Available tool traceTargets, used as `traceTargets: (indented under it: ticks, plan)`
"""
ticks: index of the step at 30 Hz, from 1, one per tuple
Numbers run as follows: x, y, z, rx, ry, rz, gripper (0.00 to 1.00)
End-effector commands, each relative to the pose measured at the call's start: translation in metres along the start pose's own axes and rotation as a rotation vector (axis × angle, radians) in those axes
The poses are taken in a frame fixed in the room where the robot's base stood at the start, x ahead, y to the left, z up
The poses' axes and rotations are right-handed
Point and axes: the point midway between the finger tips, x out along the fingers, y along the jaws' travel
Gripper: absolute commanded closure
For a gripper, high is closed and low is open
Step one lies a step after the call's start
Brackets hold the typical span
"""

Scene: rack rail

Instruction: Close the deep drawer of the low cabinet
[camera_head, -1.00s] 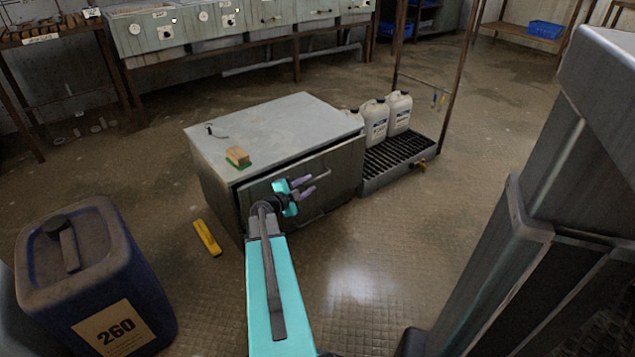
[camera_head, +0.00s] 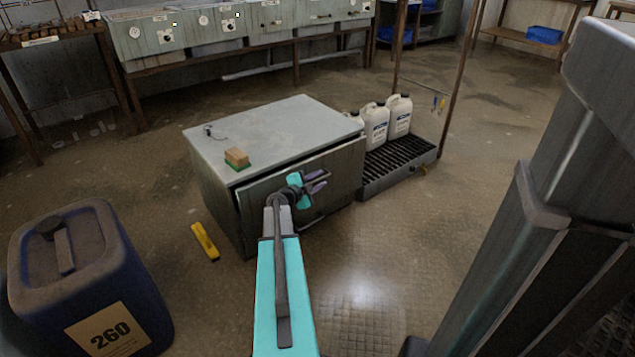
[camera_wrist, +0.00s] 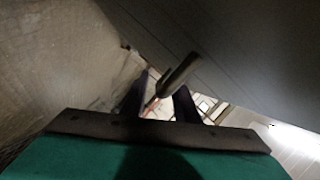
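The low cabinet (camera_head: 275,130) stands on the floor mid-view, with a flat grey top. Its drawer front (camera_head: 262,205) faces me, with a dark gap under the top edge; it looks slightly pulled out. How deep the opening is cannot be told. My gripper (camera_head: 320,181) is at the upper part of this front, its two lilac fingers apart. In the wrist view, my dark fingers (camera_wrist: 160,85) are spread, with a bar-like handle (camera_wrist: 178,75) between or just beyond them. I cannot tell whether they touch it. My arm hides part of the front.
A brown block with a green base (camera_head: 237,158) lies on the cabinet top. A yellow object (camera_head: 205,241) lies on the floor left of the cabinet. A blue container marked 260 (camera_head: 85,275) stands at left. White jugs (camera_head: 399,116) stand by a black grate (camera_head: 400,158) at right.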

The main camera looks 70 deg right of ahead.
Motion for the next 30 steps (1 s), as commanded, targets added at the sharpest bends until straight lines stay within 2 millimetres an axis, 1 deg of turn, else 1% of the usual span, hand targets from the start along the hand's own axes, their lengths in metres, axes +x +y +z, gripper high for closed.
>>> traceTargets:
  ticks: [1, 3, 6, 17, 30]
  plan:
    - [0.000, 0.000, 0.000, 0.000, 0.000, 0.000, 0.74]
    - [0.000, 0.000, 0.000, 0.000, 0.000, 0.000, 0.86]
    - [0.000, 0.000, 0.000, 0.000, 0.000, 0.000, 1.00]
    - [0.001, -0.003, 0.003, 0.000, -0.001, -0.001, 1.00]
    - [0.011, -0.024, 0.027, 0.000, -0.003, -0.001, 1.00]
